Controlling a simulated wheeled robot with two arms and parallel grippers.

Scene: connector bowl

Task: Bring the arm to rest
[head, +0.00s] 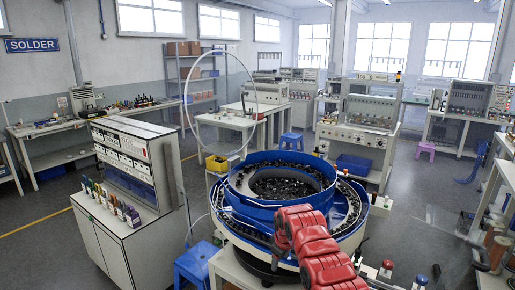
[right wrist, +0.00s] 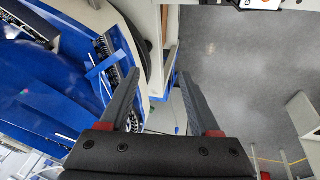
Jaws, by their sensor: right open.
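My right arm, in red, comes in from the bottom right in the head view, and its gripper (head: 282,238) is over the front right part of the blue bowl feeder (head: 232,204). The fingers are hard to make out there. In the right wrist view the right gripper (right wrist: 155,75) is open, with two dark fingers spread and nothing between them. The blue feeder rim (right wrist: 40,95) lies to the left of and behind the fingers; I cannot tell whether they touch it. My left gripper is not in view.
The bowl holds many small dark parts. A blue stool (head: 196,262) stands left of the feeder, and a grey cabinet (head: 120,240) with a rack stands farther left. Knobs (head: 387,266) are at the bottom right. Grey floor is open to the right (right wrist: 235,70).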

